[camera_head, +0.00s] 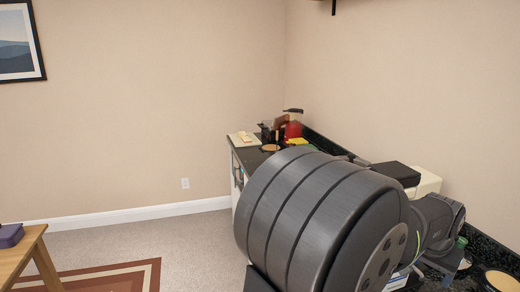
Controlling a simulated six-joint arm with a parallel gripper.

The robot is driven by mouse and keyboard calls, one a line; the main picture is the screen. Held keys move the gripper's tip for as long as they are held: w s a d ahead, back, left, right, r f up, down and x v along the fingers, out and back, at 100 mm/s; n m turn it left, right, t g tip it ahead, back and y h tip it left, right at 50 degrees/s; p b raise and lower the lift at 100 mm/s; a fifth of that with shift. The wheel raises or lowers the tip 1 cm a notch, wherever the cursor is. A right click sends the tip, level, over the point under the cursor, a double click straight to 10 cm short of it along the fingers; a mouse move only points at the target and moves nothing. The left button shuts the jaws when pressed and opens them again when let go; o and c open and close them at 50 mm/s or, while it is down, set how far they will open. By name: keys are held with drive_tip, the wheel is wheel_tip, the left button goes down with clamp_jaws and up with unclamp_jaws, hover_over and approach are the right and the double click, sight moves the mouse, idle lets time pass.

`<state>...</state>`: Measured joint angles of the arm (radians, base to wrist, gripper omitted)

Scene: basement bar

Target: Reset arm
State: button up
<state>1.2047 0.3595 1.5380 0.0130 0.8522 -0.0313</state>
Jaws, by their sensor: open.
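A large dark grey ribbed part of my arm fills the lower middle and right of the view, in front of the counter. Another dark grey joint of mine shows to its right. My gripper cannot be seen in this view. The arm hides much of the counter's middle and front.
A dark counter (247,157) runs along the right wall. At its far end lie a cutting board (243,139), a red item (293,130) and several small things. A black-topped cream box (428,183) stands behind my arm.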

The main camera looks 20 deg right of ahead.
wheel_tip(320, 180, down, 9)
drive_tip(key=shift+r, duration=0.2)
drive_tip(key=shift+w+d+f, duration=0.35)
drive_tip(key=shift+d+f, duration=0.3)
drive_tip(key=shift+d, duration=0.2)
drive_tip(key=shift+w+d, duration=0.15)
drive_tip(key=shift+d, duration=0.2)
drive_tip(key=shift+s+a, duration=0.2)
drive_tip(key=shift+a, duration=0.3)
drive_tip(key=shift+s+a+r, duration=0.25)
drive_tip(key=shift+a+r, duration=0.4)
drive_tip(key=shift+r, duration=0.2)
drive_tip(key=w+a+r+n, duration=0.1)
drive_tip(key=a+r, duration=0.3)
drive_tip(key=r, duration=0.7)
drive_tip(key=shift+w+r+n+t, duration=0.2)
drive_tip(key=shift+n+t, duration=0.2)
drive_tip(key=shift+n, duration=0.1)
